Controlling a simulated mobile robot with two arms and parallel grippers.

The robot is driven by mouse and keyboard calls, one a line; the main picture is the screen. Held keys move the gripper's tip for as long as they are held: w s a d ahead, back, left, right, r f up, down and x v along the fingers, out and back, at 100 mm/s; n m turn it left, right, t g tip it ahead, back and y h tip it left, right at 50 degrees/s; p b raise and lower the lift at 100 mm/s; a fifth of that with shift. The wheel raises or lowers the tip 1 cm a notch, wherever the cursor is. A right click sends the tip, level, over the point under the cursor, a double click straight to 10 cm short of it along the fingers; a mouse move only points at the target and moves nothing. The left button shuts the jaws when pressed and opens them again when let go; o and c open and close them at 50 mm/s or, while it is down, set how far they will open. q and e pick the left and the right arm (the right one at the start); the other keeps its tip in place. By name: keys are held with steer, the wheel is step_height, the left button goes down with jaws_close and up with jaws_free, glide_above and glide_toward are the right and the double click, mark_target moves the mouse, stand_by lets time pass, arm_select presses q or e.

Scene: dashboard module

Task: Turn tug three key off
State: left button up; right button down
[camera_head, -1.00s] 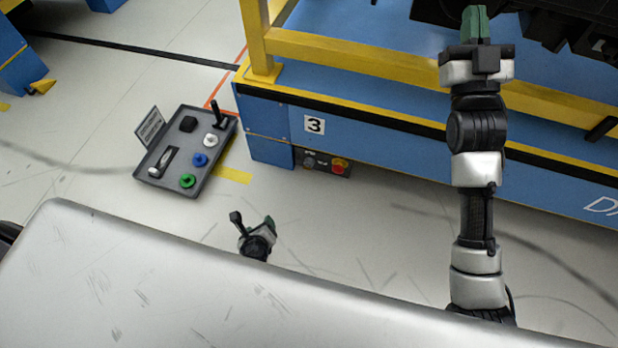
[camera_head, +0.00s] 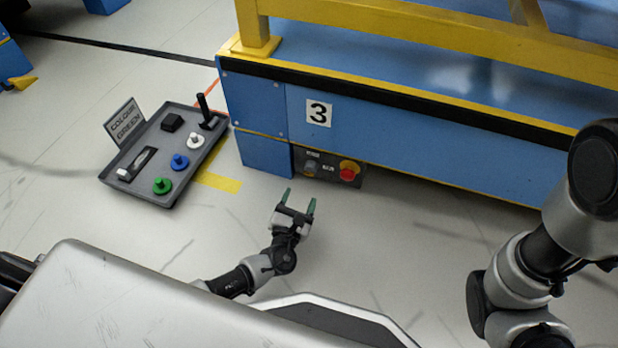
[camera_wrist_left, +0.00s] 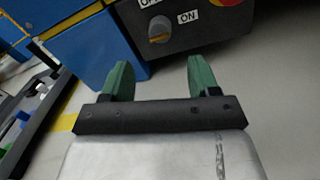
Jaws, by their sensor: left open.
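The blue tug marked 3 (camera_head: 319,112) stands across the back, with a dark control panel (camera_head: 328,171) low on its side. The panel carries a grey key knob (camera_head: 310,166) at left and a red button on yellow (camera_head: 348,171) at right. In the left wrist view the grey knob (camera_wrist_left: 159,29) sits beside an ON label, with another label partly cut off above it. My left gripper (camera_head: 299,199) is open and empty, in front of and below the panel, pointing towards it and apart from it. My right gripper is out of view; only part of my right arm shows.
A grey tray (camera_head: 147,191) to the left holds several coloured knobs, a black lever and a sign reading COLOUR GREEN. Yellow tape (camera_head: 217,182) lies on the floor beside it. The floor right of my left gripper is clear.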

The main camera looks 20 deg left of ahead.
mark_target(308, 174)
arm_select(q)
steer(key=w+b, duration=0.1)
steer(key=w, duration=0.2)
steer(key=w+b, duration=0.2)
steer(key=w, duration=0.2)
steer(key=shift+w+f, duration=0.2)
steer(key=shift+w, duration=0.1)
steer(key=shift+w+a+r+b, duration=0.1)
steer(key=shift+w+b, duration=0.35)
steer(key=shift+w, duration=0.15)
steer(key=c, duration=0.9)
